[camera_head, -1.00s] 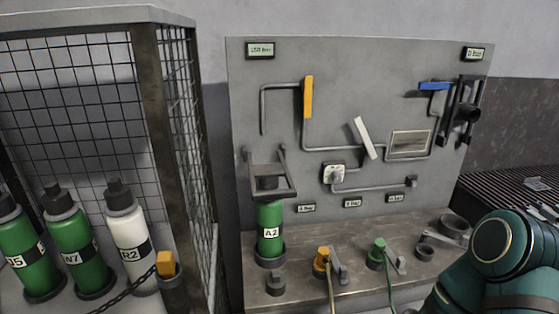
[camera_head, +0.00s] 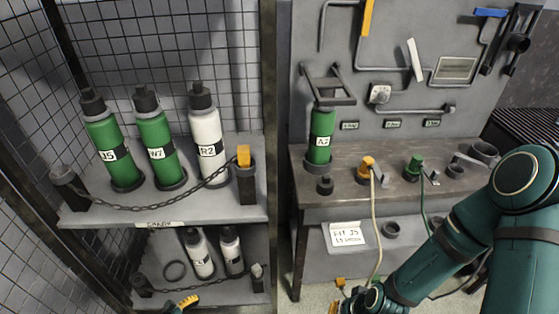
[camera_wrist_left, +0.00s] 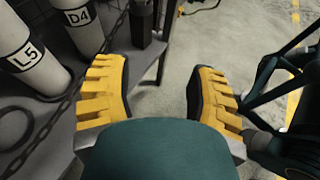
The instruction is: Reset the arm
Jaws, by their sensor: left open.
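My left gripper (camera_wrist_left: 160,90) is open and empty in the left wrist view, its two yellow-padded fingers apart over grey floor. A yellow finger piece, apparently of this gripper, shows at the bottom edge of the head view (camera_head: 185,301). My right arm (camera_head: 460,235) is teal and reaches from the right down to the bottom edge in the head view. Its gripper (camera_head: 365,300) is partly cut off there, so its jaws cannot be read.
A mesh cage holds bottles J5 (camera_head: 108,150), W7 (camera_head: 155,148) and R2 (camera_head: 207,142) behind a chain (camera_head: 150,207). Bottles L5 (camera_wrist_left: 25,52) and D4 (camera_wrist_left: 80,22) stand beside the left gripper. A workbench (camera_head: 345,157) carries bottle A2 (camera_head: 321,135) and hoses.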

